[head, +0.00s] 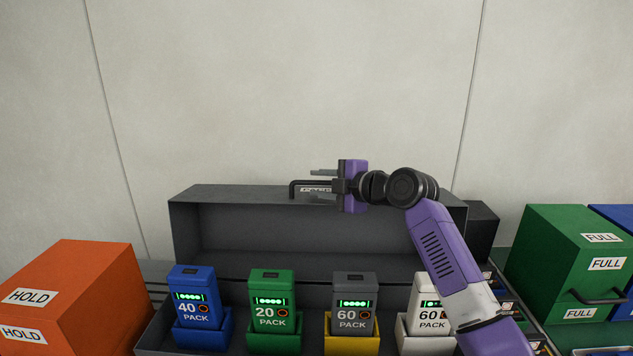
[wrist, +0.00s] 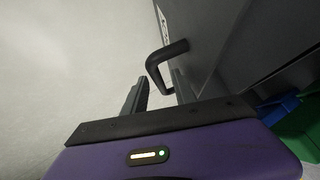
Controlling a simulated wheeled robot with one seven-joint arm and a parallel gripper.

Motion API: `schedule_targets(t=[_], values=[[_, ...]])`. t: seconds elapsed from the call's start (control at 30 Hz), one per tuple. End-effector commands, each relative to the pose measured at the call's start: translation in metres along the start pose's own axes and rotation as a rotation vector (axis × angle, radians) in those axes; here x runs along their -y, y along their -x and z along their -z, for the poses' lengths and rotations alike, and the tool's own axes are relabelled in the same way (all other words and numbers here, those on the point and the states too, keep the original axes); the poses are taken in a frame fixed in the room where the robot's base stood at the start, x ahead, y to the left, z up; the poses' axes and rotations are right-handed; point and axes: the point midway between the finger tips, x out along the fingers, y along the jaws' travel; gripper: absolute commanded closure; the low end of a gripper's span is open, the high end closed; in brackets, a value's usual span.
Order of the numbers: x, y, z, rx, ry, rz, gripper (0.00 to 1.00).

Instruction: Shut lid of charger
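The dark grey charger has its lid (head: 240,220) raised, standing up behind the row of packs. A black bar handle (head: 292,188) is on the lid's upper edge beside a white label; it also shows in the wrist view (wrist: 166,56). My gripper (head: 323,184) is at the handle's right part, at the lid's top. In the wrist view my gripper (wrist: 158,95) has its two fingers apart, with the handle's near end by the gap between them. I cannot tell whether they touch it. The charger's front tray (head: 152,335) is partly cut off below.
Blue (head: 191,290), green (head: 271,295), grey (head: 354,300) and white (head: 424,292) packs stand upright in coloured holders in the charger. My forearm partly covers the white one. An orange HOLD box (head: 85,285) stands left; a green FULL box (head: 560,250) stands right. A wall is behind.

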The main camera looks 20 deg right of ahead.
Motion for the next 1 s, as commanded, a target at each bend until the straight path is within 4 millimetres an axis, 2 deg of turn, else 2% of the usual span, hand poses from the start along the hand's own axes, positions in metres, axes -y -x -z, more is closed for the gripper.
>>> schedule_targets(t=[0.2,0.47,0.67,1.0], values=[[0.000,-0.013,0.000,0.001,0.001,0.000,0.67],[0.000,-0.015,0.000,0.001,0.001,0.000,0.67],[0.000,-0.014,0.000,0.001,0.000,0.000,1.00],[0.001,-0.014,0.000,0.001,0.000,0.001,1.00]])
